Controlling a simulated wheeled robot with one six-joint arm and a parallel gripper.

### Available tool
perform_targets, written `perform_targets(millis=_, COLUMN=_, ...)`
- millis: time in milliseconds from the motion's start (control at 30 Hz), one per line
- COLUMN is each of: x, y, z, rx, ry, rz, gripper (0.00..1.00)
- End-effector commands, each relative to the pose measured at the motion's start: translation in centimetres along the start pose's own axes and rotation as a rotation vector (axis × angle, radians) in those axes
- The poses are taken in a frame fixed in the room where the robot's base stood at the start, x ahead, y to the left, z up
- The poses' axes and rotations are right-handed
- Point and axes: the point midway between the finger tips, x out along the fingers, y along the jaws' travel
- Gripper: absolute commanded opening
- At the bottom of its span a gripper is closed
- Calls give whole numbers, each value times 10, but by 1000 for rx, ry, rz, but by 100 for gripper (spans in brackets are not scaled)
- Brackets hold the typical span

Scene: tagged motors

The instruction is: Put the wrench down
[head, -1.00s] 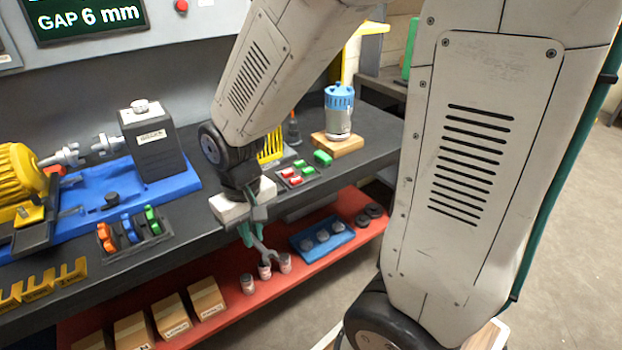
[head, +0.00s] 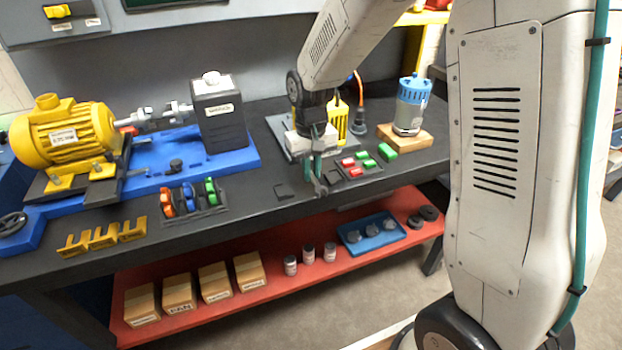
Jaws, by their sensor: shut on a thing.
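My gripper (head: 314,170) has green fingers that point down, and it is shut on the grey wrench (head: 321,187). The wrench hangs below the fingertips with its open jaw end down and looks foreshortened. Its upper part is hidden by the fingers. In the picture the wrench lies over the front part of the black workbench (head: 250,203). I cannot tell whether it touches the bench top.
Red and green blocks (head: 355,167) sit just right of the gripper. A grey board (head: 281,128) lies behind it. A coloured clip rack (head: 190,200) and yellow brackets (head: 103,236) are left. A blue-topped pump (head: 410,105) stands right.

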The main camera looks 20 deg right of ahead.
Motion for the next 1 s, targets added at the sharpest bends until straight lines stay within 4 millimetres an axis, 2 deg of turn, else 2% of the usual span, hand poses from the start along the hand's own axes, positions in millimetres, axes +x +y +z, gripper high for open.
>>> perform_targets(millis=167, x=5, y=1, z=-7, rx=0, ry=-1, rz=0, gripper=0)
perform_targets(millis=400, x=35, y=1, z=-8, rx=1, ry=-3, rz=0, gripper=0)
perform_targets(millis=767, x=39, y=1, z=-8, rx=1, ry=-1, rz=0, gripper=0)
perform_targets(millis=800, x=39, y=1, z=-8, rx=1, ry=-1, rz=0, gripper=14)
perform_targets(millis=867, x=39, y=1, z=-8, rx=1, ry=-1, rz=0, gripper=31)
perform_targets(millis=1000, x=39, y=1, z=-8, rx=1, ry=-1, rz=0, gripper=33)
